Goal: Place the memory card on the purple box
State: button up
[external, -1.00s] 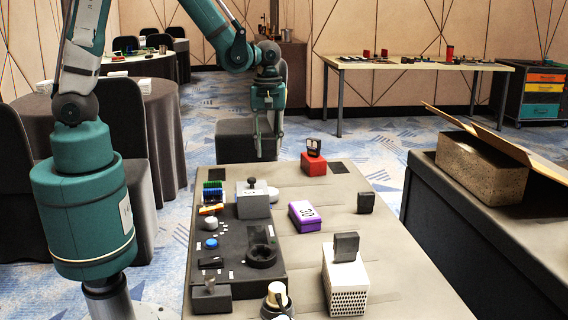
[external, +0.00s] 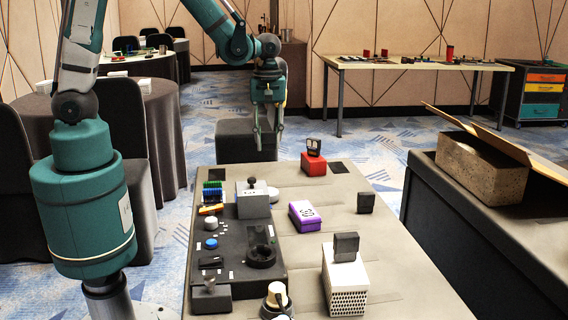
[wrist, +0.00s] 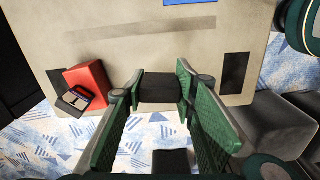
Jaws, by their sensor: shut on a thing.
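The purple box (external: 304,216), with a white-marked top, stands near the middle of the table in the external view. My gripper (external: 268,148) is above the table's far end, beyond the purple box and left of a red box. In the wrist view, my gripper (wrist: 160,86) is shut on a small dark, flat thing (wrist: 160,89) between its fingertips.
A red box (external: 314,167) carries a dark card-like piece. A white perforated box (external: 345,285) carries a dark block (external: 346,246). A small black block (external: 366,203) stands at the right. A grey board (external: 234,245) with several parts fills the left. Bare table surrounds the purple box.

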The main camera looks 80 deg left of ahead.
jog(key=w+d+r+p, duration=0.1)
jog(key=w+d, duration=0.1)
jog(key=d, duration=0.5)
jog(key=w+d+r+p, duration=0.1)
jog(key=w+d, duration=0.2)
jog(key=d, duration=0.3)
notch_tip(320, 180, up, 2)
jog(key=n+p, duration=0.1)
jog(key=p, duration=0.1)
send_over(304, 209)
jog(key=shift+r, duration=0.15)
jog(key=shift+f+b, duration=0.6)
jog(key=shift+f, duration=2.55)
jog(key=shift+f+b, duration=0.4)
jog(key=shift+f, duration=1.45)
jog(key=shift+f, duration=0.15)
